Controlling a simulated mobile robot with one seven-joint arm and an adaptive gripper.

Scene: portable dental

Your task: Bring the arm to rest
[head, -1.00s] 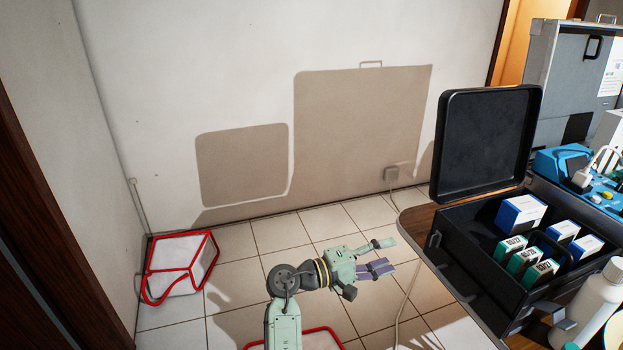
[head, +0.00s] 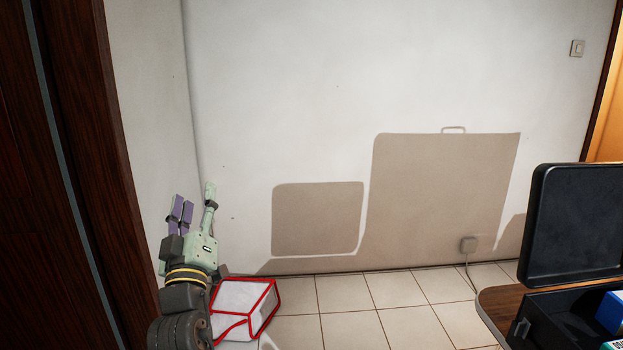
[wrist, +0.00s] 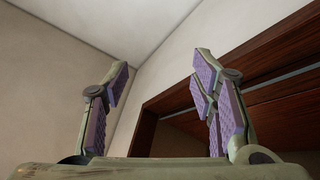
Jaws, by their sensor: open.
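My gripper (head: 193,212) is at the left of the head view, raised with its fingers pointing up. It is in front of the wall corner, above a white bag with red edges. In the wrist view my gripper (wrist: 160,95) has its purple-padded fingers spread wide apart. Nothing is between them; only wall, ceiling and dark wood show behind. The lower part of my arm is cut off at the bottom of the head view.
A white bag with red trim (head: 247,303) stands on the tiled floor by the wall. A dark wooden door frame (head: 85,180) is close on the left. A table (head: 494,304) with an open black case (head: 577,225) is at the right. The middle floor is clear.

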